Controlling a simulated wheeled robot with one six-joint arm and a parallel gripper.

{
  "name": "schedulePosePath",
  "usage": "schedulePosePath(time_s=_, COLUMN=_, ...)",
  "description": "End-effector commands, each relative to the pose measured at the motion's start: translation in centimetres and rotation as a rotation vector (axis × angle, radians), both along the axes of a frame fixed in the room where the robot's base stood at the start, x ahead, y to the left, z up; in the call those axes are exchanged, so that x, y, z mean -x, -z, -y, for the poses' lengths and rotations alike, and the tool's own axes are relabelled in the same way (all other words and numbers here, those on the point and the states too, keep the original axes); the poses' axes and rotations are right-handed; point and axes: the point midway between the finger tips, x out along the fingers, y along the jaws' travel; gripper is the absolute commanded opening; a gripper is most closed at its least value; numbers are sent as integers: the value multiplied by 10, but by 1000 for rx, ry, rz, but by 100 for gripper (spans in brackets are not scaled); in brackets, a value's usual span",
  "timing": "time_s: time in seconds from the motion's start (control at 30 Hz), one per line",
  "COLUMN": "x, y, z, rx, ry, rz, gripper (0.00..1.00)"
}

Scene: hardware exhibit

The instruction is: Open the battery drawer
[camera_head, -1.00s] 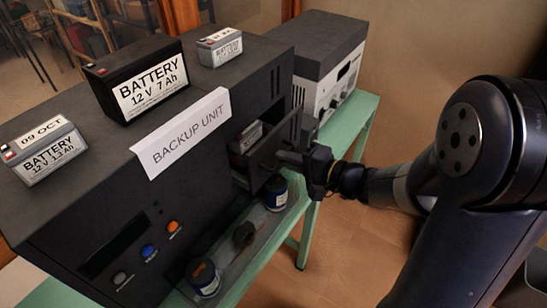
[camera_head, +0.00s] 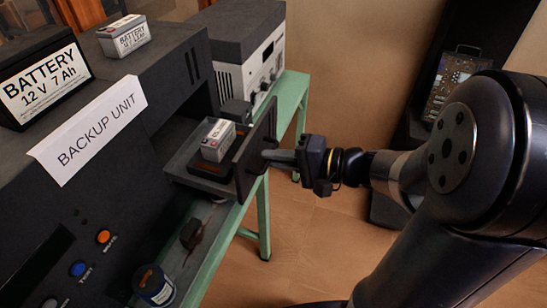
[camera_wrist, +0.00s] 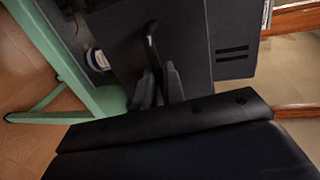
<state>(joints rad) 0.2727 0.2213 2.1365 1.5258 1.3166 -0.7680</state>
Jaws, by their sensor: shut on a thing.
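The battery drawer (camera_head: 257,143) stands well out of the front of the black backup unit (camera_head: 165,75). A small grey battery with a white label (camera_head: 216,140) sits in it, with a darker block (camera_head: 236,111) behind. My gripper (camera_head: 275,155) is at the outer side of the drawer front, shut on its handle. In the wrist view the two fingers (camera_wrist: 158,88) close around the dark handle (camera_wrist: 152,42). The exact grip point is partly hidden in the head view.
A blue jar (camera_head: 154,286) and a dark lump (camera_head: 191,234) are below. A grey-white device (camera_head: 250,65) stands behind on the green table (camera_head: 290,95).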

Motion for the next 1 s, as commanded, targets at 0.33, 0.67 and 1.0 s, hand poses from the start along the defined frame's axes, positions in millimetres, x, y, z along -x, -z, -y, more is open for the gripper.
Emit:
schedulePosePath(time_s=0.33, x=0, y=1, z=0, rx=1, ry=-1, rz=-1, gripper=23)
schedulePosePath(time_s=0.67, x=0, y=0, z=0, rx=0, ry=0, rz=0, gripper=30)
schedulePosePath(time_s=1.0, x=11, y=-5, z=27, rx=1, ry=5, rz=2, gripper=30)
